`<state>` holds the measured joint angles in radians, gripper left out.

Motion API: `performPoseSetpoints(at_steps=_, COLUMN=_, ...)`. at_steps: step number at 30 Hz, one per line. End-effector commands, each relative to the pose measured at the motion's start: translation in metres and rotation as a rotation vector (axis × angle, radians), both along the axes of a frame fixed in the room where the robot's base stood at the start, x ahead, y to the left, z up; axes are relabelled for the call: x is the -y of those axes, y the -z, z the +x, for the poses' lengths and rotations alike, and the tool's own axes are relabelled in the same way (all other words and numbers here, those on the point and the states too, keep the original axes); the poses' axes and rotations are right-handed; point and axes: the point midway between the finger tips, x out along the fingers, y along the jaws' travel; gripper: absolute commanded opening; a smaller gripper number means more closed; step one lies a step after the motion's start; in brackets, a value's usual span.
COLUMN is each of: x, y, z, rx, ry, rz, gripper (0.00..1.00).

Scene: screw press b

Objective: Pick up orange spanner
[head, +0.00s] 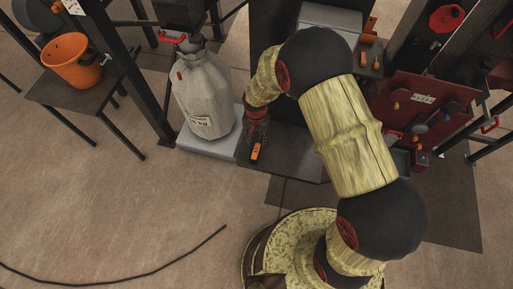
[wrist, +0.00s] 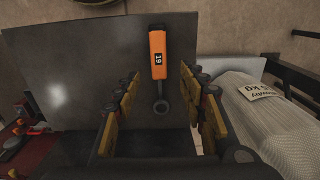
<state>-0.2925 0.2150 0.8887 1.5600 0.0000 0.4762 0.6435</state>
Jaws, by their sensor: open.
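The orange spanner (wrist: 157,52) lies on a dark flat plate (wrist: 75,75). Its orange handle, marked 19, points away from me in the wrist view, and its dark ring end (wrist: 160,106) lies nearer. My gripper (wrist: 160,78) is open and empty, with one yellow-padded finger on each side of the spanner and a gap to both. In the head view the spanner's orange handle (head: 257,151) shows at the plate's left part, just below my gripper (head: 256,135). My gripper hides the rest of the spanner there.
A grey sack (head: 204,92) stands on a pale slab (head: 205,142) left of the plate. An orange bucket (head: 74,62) stands on a dark table at the far left. A red panel with tools (head: 415,98) is to the right. A dark cable (head: 140,272) lies on open floor.

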Motion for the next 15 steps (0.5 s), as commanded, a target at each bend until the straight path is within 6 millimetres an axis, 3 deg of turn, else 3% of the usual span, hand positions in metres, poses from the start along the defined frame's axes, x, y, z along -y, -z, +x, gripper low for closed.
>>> performPoseSetpoints(at_steps=3, x=0.000, y=0.016, z=-0.001, rx=-0.002, ry=-0.001, rz=0.000, gripper=0.42)
performPoseSetpoints(at_steps=8, x=0.000, y=0.026, z=-0.002, rx=-0.002, ry=-0.002, rz=0.000, gripper=0.42)
performPoseSetpoints(at_steps=15, x=0.001, y=0.061, z=-0.005, rx=-0.004, ry=-0.002, rz=-0.001, gripper=0.42)
